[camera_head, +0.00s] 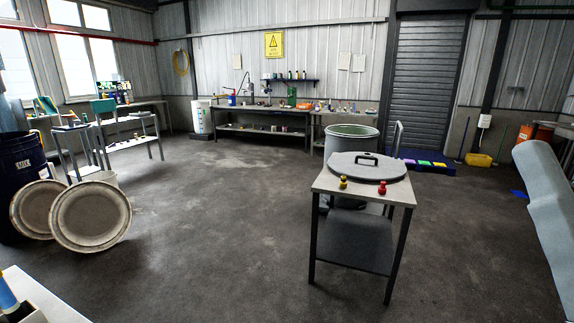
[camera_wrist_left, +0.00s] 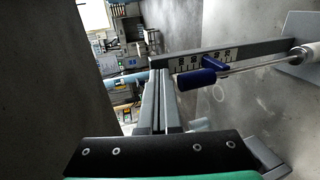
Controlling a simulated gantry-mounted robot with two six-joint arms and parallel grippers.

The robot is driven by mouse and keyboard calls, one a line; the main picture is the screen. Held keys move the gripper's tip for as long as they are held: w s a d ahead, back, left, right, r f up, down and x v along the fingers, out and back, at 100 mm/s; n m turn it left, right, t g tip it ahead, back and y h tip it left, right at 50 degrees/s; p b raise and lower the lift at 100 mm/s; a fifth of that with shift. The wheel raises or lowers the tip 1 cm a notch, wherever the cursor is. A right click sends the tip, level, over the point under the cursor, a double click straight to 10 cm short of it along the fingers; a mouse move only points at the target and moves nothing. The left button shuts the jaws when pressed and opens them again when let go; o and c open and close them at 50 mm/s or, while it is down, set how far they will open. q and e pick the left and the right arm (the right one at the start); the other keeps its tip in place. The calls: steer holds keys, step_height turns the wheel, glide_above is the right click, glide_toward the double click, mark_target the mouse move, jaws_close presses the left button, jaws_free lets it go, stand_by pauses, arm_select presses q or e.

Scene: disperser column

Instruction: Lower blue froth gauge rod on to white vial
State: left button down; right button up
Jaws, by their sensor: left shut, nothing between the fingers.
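In the left wrist view, my left gripper (camera_wrist_left: 160,78) is shut and empty, its two fingers pressed together. Just right of the fingertips is the blue handle (camera_wrist_left: 196,78) of the froth gauge rod. A thin shiny rod (camera_wrist_left: 250,63) runs from it to the right, along a grey bar with a marked scale (camera_wrist_left: 205,60). Whether rod and cylinder touch is not clear. Neither gripper shows in the head view.
A large drum (camera_head: 350,135) stands behind. Two round lids (camera_head: 90,215) lean at left. The floor between is clear.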

arm_select(q)
steer(key=shift+r+p, duration=1.55)
steer(key=shift+p, duration=0.45)
steer(key=shift+s+d+p, duration=0.15)
steer(key=shift+d+p, duration=0.15)
steer(key=shift+d, duration=0.2)
steer(key=s+d+p, duration=0.2)
steer(key=d, duration=0.5)
steer(key=s+d+p, duration=0.2)
steer(key=s+d, duration=0.1)
steer(key=d, duration=0.4)
steer(key=shift+s, duration=0.25)
